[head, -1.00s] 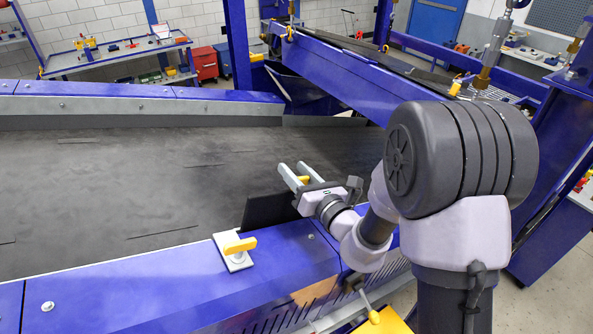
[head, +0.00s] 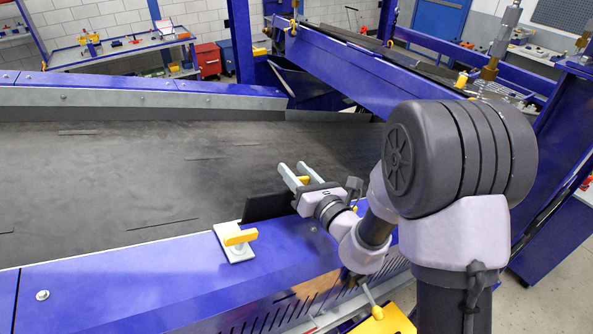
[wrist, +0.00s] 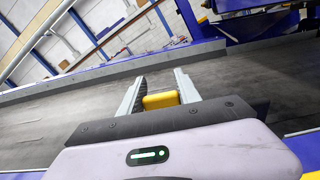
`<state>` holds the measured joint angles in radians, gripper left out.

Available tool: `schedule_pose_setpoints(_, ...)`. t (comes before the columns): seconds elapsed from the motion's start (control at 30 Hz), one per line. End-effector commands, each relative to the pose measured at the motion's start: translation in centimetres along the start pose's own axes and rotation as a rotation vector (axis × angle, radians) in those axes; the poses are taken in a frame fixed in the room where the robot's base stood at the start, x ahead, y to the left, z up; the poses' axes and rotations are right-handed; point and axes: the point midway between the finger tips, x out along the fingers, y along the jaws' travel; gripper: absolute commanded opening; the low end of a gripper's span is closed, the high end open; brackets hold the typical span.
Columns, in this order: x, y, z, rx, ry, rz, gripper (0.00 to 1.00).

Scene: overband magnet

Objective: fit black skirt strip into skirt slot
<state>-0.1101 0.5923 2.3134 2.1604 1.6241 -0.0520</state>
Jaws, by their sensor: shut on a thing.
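My gripper (head: 292,172) is over the near edge of the grey conveyor belt, its two fingers pointing away over the belt. A yellow block (wrist: 160,101) sits between the fingers in the wrist view, and the gripper is shut on it. The black skirt strip (head: 266,207) shows in the head view as a dark flat panel just left of and below the gripper, beside the near blue side rail. The yellow block appears to be its grip, but the join is hidden. I cannot make out the skirt slot for certain.
A yellow-handled clamp (head: 240,238) on a pale plate stands on the near blue rail (head: 130,285), close left of the strip. A second yellow-handled lever (head: 372,305) is below the gripper. The belt (head: 100,180) is clear. A blue sloped frame (head: 350,65) rises behind.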

Motion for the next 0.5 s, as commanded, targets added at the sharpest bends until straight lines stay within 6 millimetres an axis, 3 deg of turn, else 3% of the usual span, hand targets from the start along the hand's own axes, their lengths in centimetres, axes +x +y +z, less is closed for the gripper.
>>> schedule_pose_setpoints(0.5, 0.0, 0.0, -1.3, 0.000, -0.001, 0.000, 0.00)
